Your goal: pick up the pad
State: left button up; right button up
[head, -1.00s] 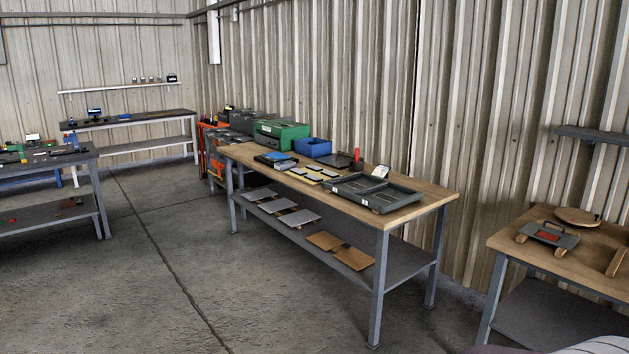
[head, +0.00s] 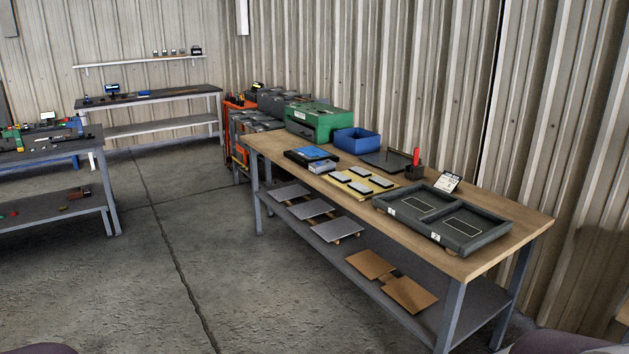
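Several small grey pads (head: 361,187) lie flat in rows on a yellow sheet (head: 344,178) on the wooden-topped workbench (head: 495,226). Which one is the pad of the task cannot be told. Neither of my grippers is in view, and nothing touches the pads. A dark tray (head: 478,240) with two outlined compartments, labelled with numbers, sits on the bench to the right of the pads.
A blue bin (head: 357,141), a green case (head: 319,122), a dark plate with a red-handled item (head: 416,160) and a small sign (head: 449,182) stand nearby. Grey and brown panels lie on the lower shelf (head: 365,280). The concrete floor (head: 215,240) before the bench is clear.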

aim_at(364, 190)
jog(key=i, duration=1.1)
jog(key=i+j+z, duration=0.15)
jog(key=i, duration=0.95)
